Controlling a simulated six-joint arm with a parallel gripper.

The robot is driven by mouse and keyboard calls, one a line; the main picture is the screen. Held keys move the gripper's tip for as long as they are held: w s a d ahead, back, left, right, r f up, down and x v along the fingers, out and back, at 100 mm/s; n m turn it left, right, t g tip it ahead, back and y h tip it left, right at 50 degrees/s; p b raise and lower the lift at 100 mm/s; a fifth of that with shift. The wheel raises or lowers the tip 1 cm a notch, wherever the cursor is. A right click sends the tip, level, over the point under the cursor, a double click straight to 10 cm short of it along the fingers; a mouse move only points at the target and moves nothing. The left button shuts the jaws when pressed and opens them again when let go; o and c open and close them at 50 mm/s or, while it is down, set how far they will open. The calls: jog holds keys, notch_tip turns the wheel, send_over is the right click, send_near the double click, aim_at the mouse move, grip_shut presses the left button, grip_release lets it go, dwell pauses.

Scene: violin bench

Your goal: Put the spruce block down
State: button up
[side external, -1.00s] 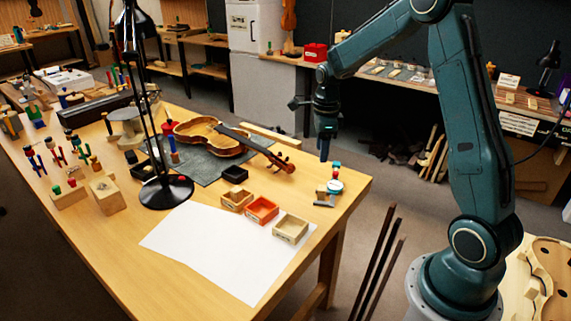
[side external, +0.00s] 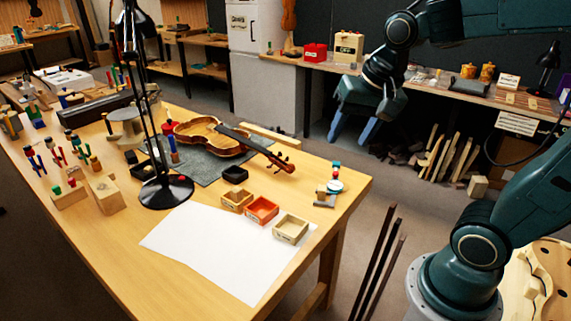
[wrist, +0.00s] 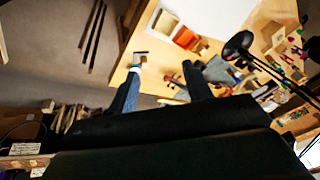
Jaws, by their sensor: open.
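My gripper (side external: 350,138) is in the air beyond the bench's right end in the side view, its two blue fingers wide apart with nothing between them. In the wrist view my gripper (wrist: 164,68) also shows spread, empty fingers. I cannot tell for sure which piece is the spruce block. A small wooden block (side external: 321,190) sits near the bench's right corner beside small coloured pieces, apart from my gripper. A pale block (side external: 477,187) rests on the floor at the right.
The wooden bench (side external: 120,230) holds a white sheet (side external: 205,250), a red-orange open box (side external: 262,210), a pale open box (side external: 291,229), a violin (side external: 215,138) and a black lamp (side external: 167,192). A shelf bench runs behind my gripper. Dark rods (side external: 376,265) stand near the front right.

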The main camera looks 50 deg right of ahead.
jog(key=s+a+n+t, duration=0.1)
jog(key=s+a+n, duration=0.2)
jog(key=s+n, duration=0.5)
jog(key=shift+s+a+n+t+y, duration=0.2)
jog(key=shift+a+n+t+y, duration=0.1)
jog(key=shift+n, duration=0.1)
